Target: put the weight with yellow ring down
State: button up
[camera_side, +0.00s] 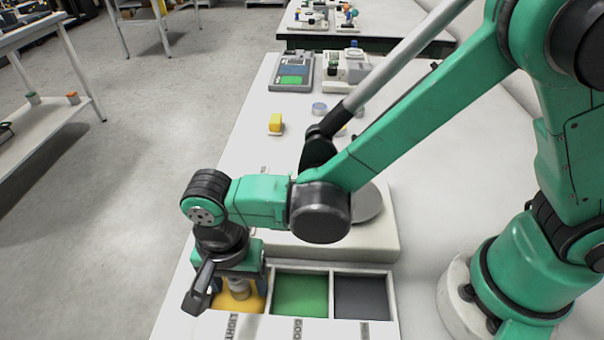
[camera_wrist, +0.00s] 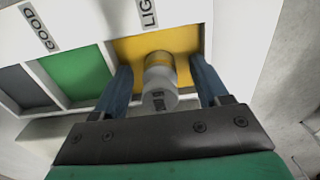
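The weight with the yellow ring (camera_wrist: 160,85) is a pale grey cylinder with a yellow band. It is in the yellow compartment (camera_wrist: 130,48) labelled LIGHT and appears to stand on its floor. In the side view the weight (camera_side: 238,288) shows partly below my gripper (camera_side: 239,284), and the yellow compartment (camera_side: 228,303) lies around it. My gripper points down into this compartment. In the wrist view my gripper's blue fingers (camera_wrist: 163,78) are spread on either side of the weight, with a visible gap on each side.
Beside the yellow compartment are a green compartment (camera_side: 301,294) labelled GOOD and a dark grey one (camera_side: 362,297), with thin walls between. A scale with a round pan (camera_side: 368,205) stands behind them, partly hidden by my arm.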

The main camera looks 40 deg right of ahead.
jog(key=shift+r, duration=0.1)
notch_tip(320, 180, up, 12)
jog(key=w+d+n+t, duration=0.1)
jog(key=d+n+t, duration=0.6)
jog(key=d, duration=1.6)
jog(key=shift+d+r+n, duration=0.35)
jog(key=shift+n, duration=0.65)
